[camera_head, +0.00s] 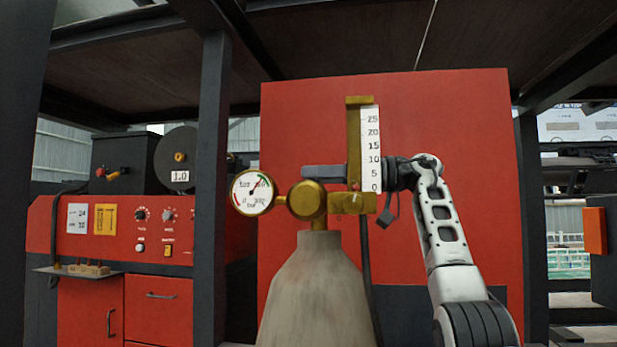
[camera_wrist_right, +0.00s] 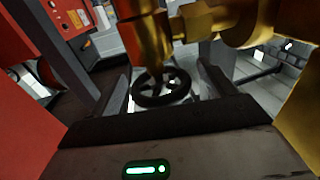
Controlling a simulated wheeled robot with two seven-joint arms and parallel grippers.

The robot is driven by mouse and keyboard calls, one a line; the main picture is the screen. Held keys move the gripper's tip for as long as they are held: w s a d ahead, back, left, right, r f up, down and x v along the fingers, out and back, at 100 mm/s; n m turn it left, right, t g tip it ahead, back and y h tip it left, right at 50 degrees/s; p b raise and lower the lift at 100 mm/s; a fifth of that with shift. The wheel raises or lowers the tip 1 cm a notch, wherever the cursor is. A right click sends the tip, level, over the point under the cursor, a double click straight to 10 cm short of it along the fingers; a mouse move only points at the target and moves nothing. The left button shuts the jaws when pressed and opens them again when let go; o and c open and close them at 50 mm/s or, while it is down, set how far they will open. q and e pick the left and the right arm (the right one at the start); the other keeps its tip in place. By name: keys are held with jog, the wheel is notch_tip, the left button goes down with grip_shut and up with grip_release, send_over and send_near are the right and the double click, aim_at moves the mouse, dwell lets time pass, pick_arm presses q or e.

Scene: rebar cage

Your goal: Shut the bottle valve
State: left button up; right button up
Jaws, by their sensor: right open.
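The grey gas bottle (camera_head: 317,290) stands upright in the middle of the head view, with a brass regulator (camera_head: 308,200) on its neck. My right gripper (camera_head: 325,171) comes in from the right, behind the flow scale, just above the regulator body. The bottle valve's black handwheel (camera_wrist_right: 160,101) shows in the right wrist view, hidden in the head view. My right gripper (camera_wrist_right: 165,68) is open there, one finger on each side of the handwheel. I cannot tell whether the fingers touch it. My left gripper is out of view.
A round pressure gauge (camera_head: 253,192) sticks out left of the regulator. The upright flow scale (camera_head: 369,148) stands close to my right gripper. A red panel (camera_head: 450,130) is behind, a dark post (camera_head: 211,190) and a red welding machine (camera_head: 150,230) to the left.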

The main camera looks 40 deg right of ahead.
jog(key=shift+x, duration=0.85)
jog(key=shift+a, duration=0.15)
jog(key=shift+w, duration=0.1)
jog(key=c, duration=1)
jog(key=shift+o, duration=0.2)
jog(key=shift+f+m+t+h+b, duration=0.1)
jog(key=shift+m+t+h+b, duration=0.3)
jog(key=shift+h, duration=0.1)
